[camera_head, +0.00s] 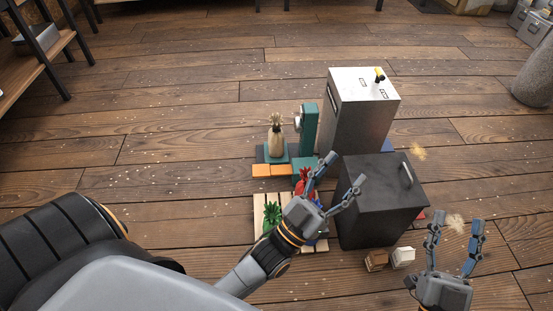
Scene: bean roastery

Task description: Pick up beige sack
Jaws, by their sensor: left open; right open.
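The beige sack (276,142) stands upright, its top gathered, on a teal scale-like base (266,155) in the camera_head view. My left gripper (341,177) is open and empty, in front and to the right of the sack, apart from it in the picture. It partly covers a wooden pallet with other items. My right gripper (458,220) is open and empty at the lower right, far from the sack. The sack's full outline is visible.
A teal post (309,130) rises right of the sack, with orange blocks (271,171) in front. A silver cabinet (358,115) and dark box (380,205) stand further right. A pallet (259,209) holds red and green items. Floor left of the sack is clear.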

